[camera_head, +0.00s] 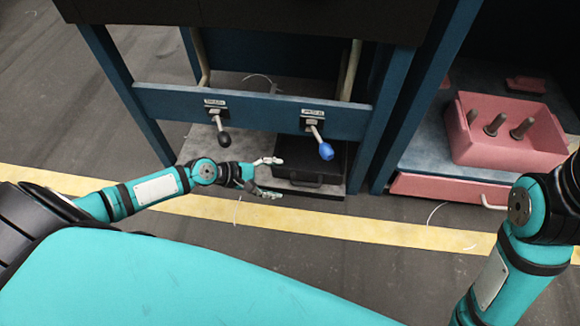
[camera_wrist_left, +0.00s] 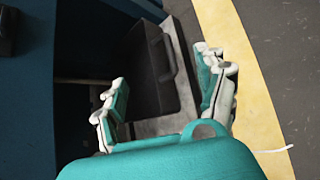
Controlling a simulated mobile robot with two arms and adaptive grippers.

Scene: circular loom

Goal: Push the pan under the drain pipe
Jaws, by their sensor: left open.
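The pan is a black, box-like tray with a handle on its front (camera_head: 320,168), low on the grey floor plate of the blue loom frame. In the left wrist view the pan (camera_wrist_left: 143,72) and its handle lie ahead between my fingers. My left gripper (camera_head: 271,177) is open and empty at the pan's left front; I cannot tell whether it touches. Beige pipes come down behind the crossbar, a left one (camera_head: 200,58) and a right one (camera_head: 351,70); which is the drain pipe is unclear. My right arm shows at the right, its gripper out of view.
The blue crossbar (camera_head: 255,107) runs above the pan, with a black-knobbed lever (camera_head: 223,138) and a blue-knobbed lever (camera_head: 326,150). A pink bin with metal pegs (camera_head: 505,153) stands right. A yellow stripe (camera_head: 350,226) crosses the open floor in front.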

